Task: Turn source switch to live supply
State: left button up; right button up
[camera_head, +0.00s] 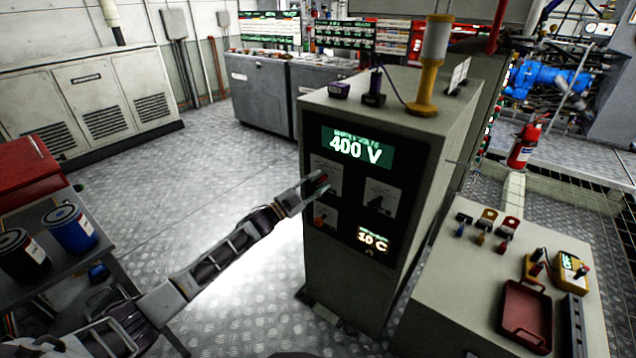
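A grey control cabinet (350,272) stands in the middle, its dark front panel facing me. A lit display (357,148) at the top of the panel reads 400 V, and a smaller display (372,239) low on the right reads 10 C. Below the top display are several light plates, including a right-hand plate with a dark switch (376,201). My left gripper (322,182) is at the upper left plate (328,170), its fingertips apart. My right gripper is not in view.
A yellow beacon (429,70) and small purple items stand on the cabinet. A bench at right holds a red tray (525,312), a yellow meter (572,268) and padlocks. A fire extinguisher (524,143) stands behind. Cans sit on a left table. The floor (220,165) behind my arm is clear.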

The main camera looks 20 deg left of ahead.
pick_arm(q)
jog(key=v, duration=1.1)
dwell(0.4)
jog(key=shift+s, duration=0.1)
jog(key=shift+f, duration=0.1)
